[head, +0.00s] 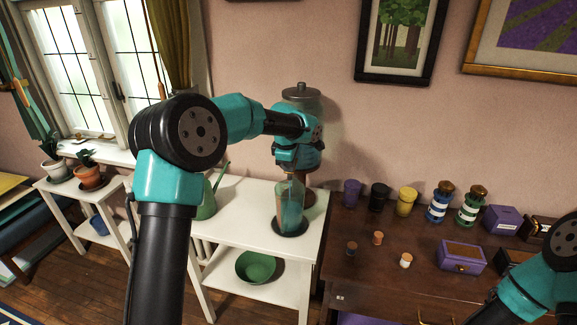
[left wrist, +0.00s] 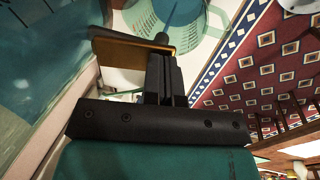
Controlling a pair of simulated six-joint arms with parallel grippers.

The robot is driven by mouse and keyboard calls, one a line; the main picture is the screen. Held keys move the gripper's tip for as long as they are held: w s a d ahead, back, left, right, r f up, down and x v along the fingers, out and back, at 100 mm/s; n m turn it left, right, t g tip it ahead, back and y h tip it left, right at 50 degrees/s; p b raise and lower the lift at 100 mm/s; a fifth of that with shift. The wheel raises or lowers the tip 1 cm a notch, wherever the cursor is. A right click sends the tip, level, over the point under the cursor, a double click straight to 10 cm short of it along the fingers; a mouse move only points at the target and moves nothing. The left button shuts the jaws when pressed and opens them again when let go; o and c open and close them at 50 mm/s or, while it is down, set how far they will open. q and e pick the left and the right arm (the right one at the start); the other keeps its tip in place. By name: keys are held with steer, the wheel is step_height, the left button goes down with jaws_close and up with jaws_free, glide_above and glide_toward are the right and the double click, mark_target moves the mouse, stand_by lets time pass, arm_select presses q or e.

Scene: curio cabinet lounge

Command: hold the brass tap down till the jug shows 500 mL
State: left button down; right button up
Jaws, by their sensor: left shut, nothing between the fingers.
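The jug (head: 289,207) stands upright on a dark round mat (head: 291,232) on the white stand, with blue liquid showing in it. Its graduated clear wall (left wrist: 213,28) shows in the left wrist view, with a thin blue streak inside; I cannot read the level. The brass tap (left wrist: 128,47) is a flat plate there. My left gripper (left wrist: 166,68) is shut and empty, its fingertips at the tap's end; whether they touch or press is unclear. In the head view my left wrist hides the tap. My right gripper is out of view.
The grey-lidded dispenser (head: 301,97) stands behind my left arm. A green watering can (head: 208,196) is left of the jug, and a green bowl (head: 256,267) sits on the lower shelf. The brown cabinet (head: 375,275) at right holds cups, jars and boxes.

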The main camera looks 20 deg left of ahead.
arm_select(q)
steer(key=shift+r, duration=0.9)
steer(key=w+v, duration=0.2)
steer(key=v, duration=1.1)
steer(key=shift+w+r, duration=0.35)
steer(key=shift+r, duration=0.25)
steer(key=shift+a, duration=0.1)
stand_by(0.5)
